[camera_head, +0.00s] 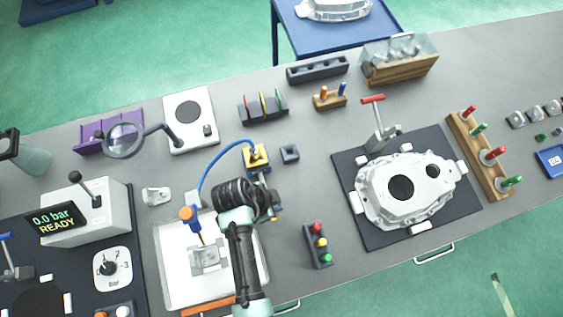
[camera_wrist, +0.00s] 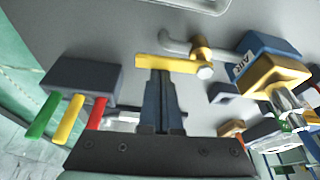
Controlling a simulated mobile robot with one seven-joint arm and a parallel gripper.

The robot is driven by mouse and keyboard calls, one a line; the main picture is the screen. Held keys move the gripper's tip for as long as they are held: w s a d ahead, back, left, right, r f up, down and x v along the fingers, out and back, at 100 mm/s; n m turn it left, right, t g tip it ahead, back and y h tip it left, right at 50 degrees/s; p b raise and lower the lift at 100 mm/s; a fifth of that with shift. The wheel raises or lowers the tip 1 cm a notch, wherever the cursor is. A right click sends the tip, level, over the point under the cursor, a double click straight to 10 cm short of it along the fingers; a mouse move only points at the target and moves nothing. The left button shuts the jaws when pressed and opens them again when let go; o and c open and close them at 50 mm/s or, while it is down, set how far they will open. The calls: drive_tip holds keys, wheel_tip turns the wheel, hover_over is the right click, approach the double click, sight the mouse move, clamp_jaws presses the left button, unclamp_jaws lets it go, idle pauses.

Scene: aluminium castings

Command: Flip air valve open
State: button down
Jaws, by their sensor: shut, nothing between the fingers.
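The air valve shows in the wrist view as a brass body (camera_wrist: 203,48) on a grey pipe, with a yellow lever (camera_wrist: 150,63) reaching left from it. A blue block marked AIR (camera_wrist: 262,45) with a brass fitting is to its right. My gripper (camera_wrist: 160,78) is shut and empty, its fingertips at the lever's near edge; I cannot tell if they touch it. In the head view my gripper (camera_head: 271,205) is just below the yellow and blue air block (camera_head: 257,155), which has a blue hose. My arm hides most of the valve there.
A signal block with red, yellow and green parts (camera_head: 318,244) stands right of my arm; it is at left in the wrist view (camera_wrist: 85,78). A casting (camera_head: 405,188) sits on a dark mat at right. A white tray (camera_head: 180,285) lies left of my arm.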

drive_tip(key=d, duration=0.1)
drive_tip(key=w+d, duration=0.1)
drive_tip(key=d, duration=0.1)
drive_tip(key=shift+w+d+r, duration=0.2)
drive_tip(key=shift+w+d, duration=0.1)
drive_tip(key=shift+w, duration=0.1)
drive_tip(key=b+v, duration=0.1)
drive_tip(key=v, duration=0.8)
drive_tip(key=shift+a+r, duration=0.2)
drive_tip(key=shift+r, duration=0.1)
